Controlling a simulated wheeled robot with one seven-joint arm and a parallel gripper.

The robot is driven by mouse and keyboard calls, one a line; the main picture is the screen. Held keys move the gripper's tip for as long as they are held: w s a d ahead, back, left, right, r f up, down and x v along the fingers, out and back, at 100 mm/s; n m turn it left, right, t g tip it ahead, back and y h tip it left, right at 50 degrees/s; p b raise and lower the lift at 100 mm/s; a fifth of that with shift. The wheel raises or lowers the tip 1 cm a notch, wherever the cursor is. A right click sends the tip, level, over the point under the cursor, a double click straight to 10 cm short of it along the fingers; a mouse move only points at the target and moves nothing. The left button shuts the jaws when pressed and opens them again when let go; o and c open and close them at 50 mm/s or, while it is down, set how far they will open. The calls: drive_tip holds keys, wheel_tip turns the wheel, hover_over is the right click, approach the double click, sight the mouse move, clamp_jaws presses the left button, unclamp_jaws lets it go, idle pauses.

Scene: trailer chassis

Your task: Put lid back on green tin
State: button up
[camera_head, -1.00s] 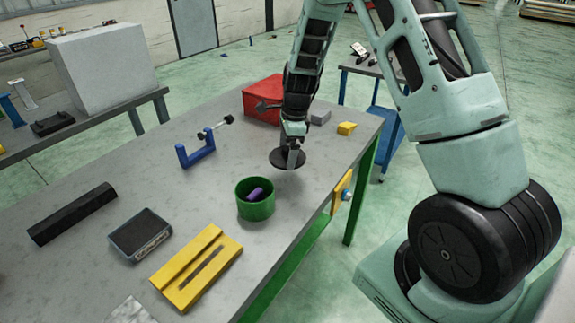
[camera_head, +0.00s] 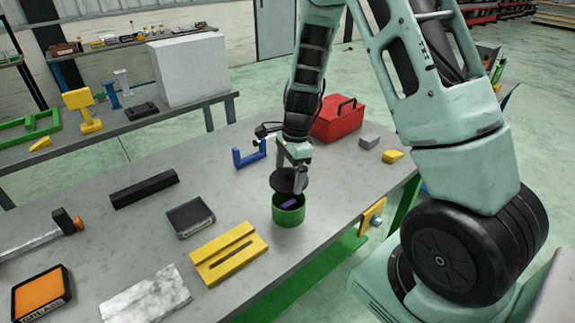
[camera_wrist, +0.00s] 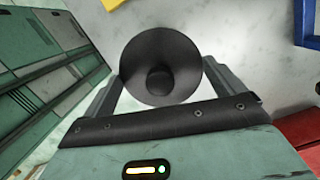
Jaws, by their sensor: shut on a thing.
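The green tin (camera_head: 289,213) stands open on the grey table in the head view, with a purple item (camera_head: 290,204) inside. My gripper (camera_head: 291,164) is shut on the dark round lid (camera_head: 285,181). The lid is tilted and sits above the tin's back rim in the picture; whether it touches the rim I cannot tell. In the wrist view the lid (camera_wrist: 160,66) shows as a black disc with a round knob, between the two fingers of my gripper. The tin is not recognisable in the wrist view.
A blue clamp (camera_head: 250,155) and a red toolbox (camera_head: 339,119) stand behind the tin. A yellow slotted block (camera_head: 228,252) and a dark box (camera_head: 191,217) lie to its left. A grey block (camera_head: 369,141) and a yellow wedge (camera_head: 393,156) lie at the right.

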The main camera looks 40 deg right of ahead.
drive_tip(key=shift+f+b, duration=2.7)
drive_tip(key=shift+f, duration=0.5)
drive_tip(key=shift+r+p, duration=0.1)
drive_tip(key=shift+p, duration=0.3)
drive_tip(key=shift+f, duration=0.2)
drive_tip(key=o, duration=0.6)
drive_tip(key=shift+r+p, duration=3.45)
drive_tip(key=shift+r, duration=0.1)
